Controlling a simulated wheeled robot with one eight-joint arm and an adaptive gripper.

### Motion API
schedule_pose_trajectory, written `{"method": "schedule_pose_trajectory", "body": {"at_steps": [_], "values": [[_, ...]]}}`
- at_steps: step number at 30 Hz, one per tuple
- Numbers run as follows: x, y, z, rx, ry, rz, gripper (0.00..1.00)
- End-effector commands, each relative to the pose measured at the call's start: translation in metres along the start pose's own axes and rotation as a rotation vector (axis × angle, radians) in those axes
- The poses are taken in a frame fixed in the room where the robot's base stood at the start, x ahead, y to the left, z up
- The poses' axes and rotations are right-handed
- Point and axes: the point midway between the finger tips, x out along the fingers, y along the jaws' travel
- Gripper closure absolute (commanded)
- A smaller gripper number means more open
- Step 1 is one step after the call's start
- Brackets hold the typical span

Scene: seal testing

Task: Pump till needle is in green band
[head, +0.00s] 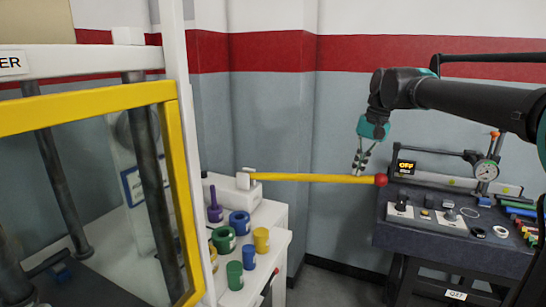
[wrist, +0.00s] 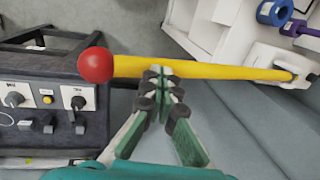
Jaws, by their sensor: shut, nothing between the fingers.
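The pump has a yellow lever (head: 315,178) with a red ball end (head: 381,180), reaching out about level from a white pump block (head: 236,194). In the wrist view the lever (wrist: 225,72) runs across the picture, with its red ball (wrist: 95,65) at left. My gripper (head: 360,170) is shut and empty, pointing down with its fingertips at the lever near the ball. In the wrist view the fingertips (wrist: 160,80) overlap the lever; I cannot tell whether they touch it.
The dark bench (head: 395,232) carries a display (head: 405,167) reading OFF, a panel of knobs (head: 425,213) and coloured pieces. Coloured spools (head: 239,222) stand on a white shelf at left. A yellow-framed door (head: 172,195) fills the left side. Floor between shelf and bench is clear.

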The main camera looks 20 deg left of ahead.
Motion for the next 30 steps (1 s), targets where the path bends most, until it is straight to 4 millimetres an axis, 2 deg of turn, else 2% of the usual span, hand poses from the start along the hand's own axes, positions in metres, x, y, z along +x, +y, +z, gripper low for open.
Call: {"method": "schedule_pose_trajectory", "body": {"at_steps": [19,30], "values": [[0.052,0.013,0.0,0.0,0.0,0.0,1.0],[0.058,0.014,0.0,0.0,0.0,0.0,1.0]]}}
